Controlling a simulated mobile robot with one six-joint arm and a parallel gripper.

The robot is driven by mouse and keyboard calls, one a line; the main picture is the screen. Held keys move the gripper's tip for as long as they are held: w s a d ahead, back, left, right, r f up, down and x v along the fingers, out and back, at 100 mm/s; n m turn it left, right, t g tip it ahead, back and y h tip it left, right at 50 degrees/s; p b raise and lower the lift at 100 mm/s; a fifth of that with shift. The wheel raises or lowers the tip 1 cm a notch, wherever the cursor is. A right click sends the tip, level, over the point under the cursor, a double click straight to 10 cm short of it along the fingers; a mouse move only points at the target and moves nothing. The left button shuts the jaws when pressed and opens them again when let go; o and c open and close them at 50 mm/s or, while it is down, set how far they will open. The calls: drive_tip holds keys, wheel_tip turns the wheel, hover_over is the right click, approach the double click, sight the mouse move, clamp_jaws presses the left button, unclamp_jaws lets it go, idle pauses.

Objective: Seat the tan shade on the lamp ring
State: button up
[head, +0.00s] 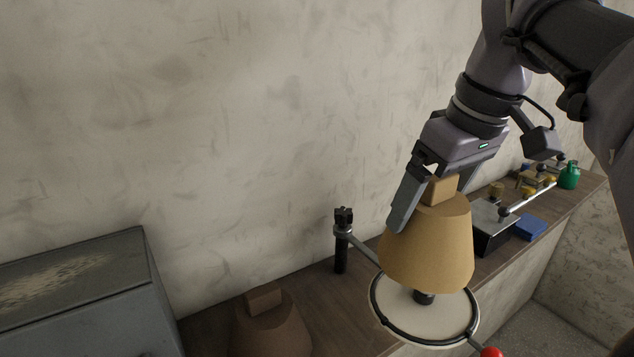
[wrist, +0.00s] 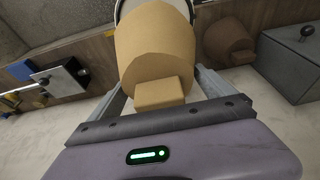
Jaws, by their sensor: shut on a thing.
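The tan shade (head: 430,245) is a tapered cone with a block-shaped knob (head: 438,190) on top. My gripper (head: 425,200) is shut on this knob, and the wrist view shows the knob (wrist: 158,92) between the two fingers. The lamp ring (head: 375,312) is a dark hoop around a pale disc, held by an arm from a black post (head: 342,245). The shade is over the ring's far part, close above it. A dark stub shows below the shade's lower edge. I cannot tell whether shade and ring touch. Part of the ring (wrist: 122,8) shows in the wrist view behind the shade.
A brown shade (head: 268,325) with a similar knob stands on the wooden shelf at lower left, near a grey metal box (head: 75,295). A red ball (head: 491,352) sits by the ring's near side. A black box (head: 492,228), blue block (head: 530,228) and green jug (head: 568,176) are farther right.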

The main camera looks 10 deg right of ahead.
sight(446, 209)
drive_tip(key=s, duration=0.3)
drive_tip(key=shift+s+r, duration=0.3)
drive_tip(key=shift+r, duration=0.05)
drive_tip(key=shift+w, duration=0.35)
drive_tip(key=shift+w+f+b, duration=0.5)
drive_tip(key=shift+w+f, duration=0.2)
drive_tip(key=shift+f, duration=0.05)
drive_tip(key=f+b, duration=0.1)
drive_tip(key=f, duration=0.1)
drive_tip(key=s+f+b, duration=0.1)
drive_tip(key=f+b, duration=0.1)
drive_tip(key=shift+w+f+b, duration=0.3)
drive_tip(key=shift+f, duration=0.05)
drive_tip(key=shift+s+r, duration=0.15)
drive_tip(key=shift+s, duration=0.1)
drive_tip(key=shift+w, duration=0.2)
drive_tip(key=shift+s, duration=0.15)
